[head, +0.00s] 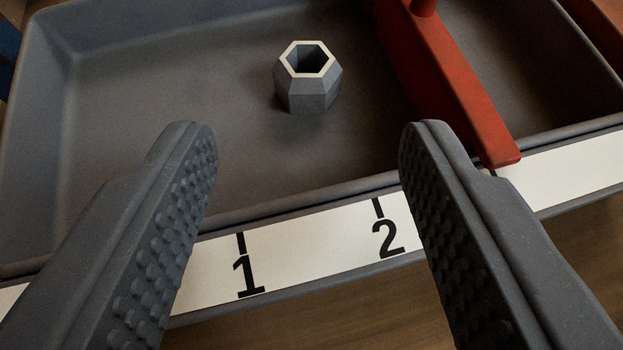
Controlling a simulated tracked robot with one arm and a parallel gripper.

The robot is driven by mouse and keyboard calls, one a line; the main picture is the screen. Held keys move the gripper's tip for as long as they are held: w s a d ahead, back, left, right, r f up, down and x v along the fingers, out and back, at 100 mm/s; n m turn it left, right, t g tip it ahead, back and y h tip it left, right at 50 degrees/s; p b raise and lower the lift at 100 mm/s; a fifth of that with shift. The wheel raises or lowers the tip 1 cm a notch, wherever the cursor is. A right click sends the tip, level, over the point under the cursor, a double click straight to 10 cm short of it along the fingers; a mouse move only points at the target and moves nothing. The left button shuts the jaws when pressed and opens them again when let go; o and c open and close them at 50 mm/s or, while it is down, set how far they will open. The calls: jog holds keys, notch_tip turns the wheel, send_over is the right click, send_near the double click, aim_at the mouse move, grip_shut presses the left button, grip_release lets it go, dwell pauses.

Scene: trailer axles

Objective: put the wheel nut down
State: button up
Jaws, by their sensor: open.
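The wheel nut (308,92) is a grey hexagonal nut with a light top rim and an open hole. It stands upright on the floor of a grey tray (170,110), left of a red bar. My gripper (308,135) is open and empty, with a studded finger on each side of the picture. The fingertips are apart from the nut, which shows beyond the gap between them. Nothing hides the nut.
A red bar (445,80) with a knob lies across the tray on the right. A white strip (315,240) marked 1 and 2 runs along the tray's near edge. A wooden surface (400,310) shows below. The tray floor left of the nut is clear.

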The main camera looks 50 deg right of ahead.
jog(key=shift+v, duration=1.6)
jog(key=s+a+r+n+t+y, duration=0.2)
jog(key=s+r, duration=0.3)
jog(key=r, duration=0.8)
jog(key=s+a+r+n+t+y, duration=0.3)
jog(key=s+a+r+n+y, duration=0.1)
jog(key=r, duration=1)
jog(key=s+a+r+n+t+y, duration=0.2)
jog(key=s+a+r, duration=0.3)
jog(key=r, duration=0.9)
jog(key=shift+s+n+y, duration=0.55)
jog(key=shift+n+y, duration=0.05)
jog(key=shift+n, duration=0.2)
jog(key=shift+a+r, duration=0.1)
jog(key=shift+r, duration=0.05)
